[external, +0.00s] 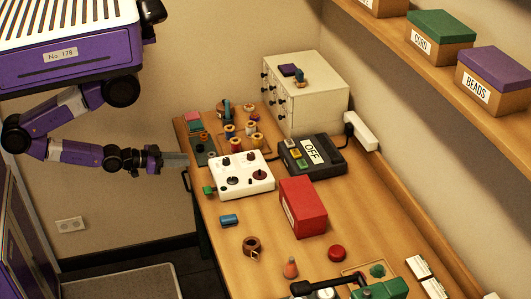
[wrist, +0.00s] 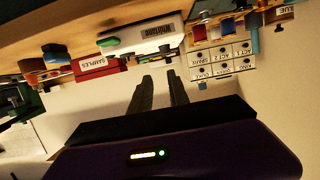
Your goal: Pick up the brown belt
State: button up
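The brown belt (external: 252,246) lies rolled into a small coil on the wooden table, left of the red box's near end in the external view. My gripper (external: 183,156) is at the table's left edge, beside the white control box and well away from the belt. In the wrist view my gripper's two dark fingers (wrist: 159,77) stand apart with nothing between them.
A black "OFF" box (external: 312,155) and white drawers (external: 305,92) stand behind. Bare wood surrounds the belt.

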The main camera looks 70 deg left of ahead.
jog(key=o, duration=1.1)
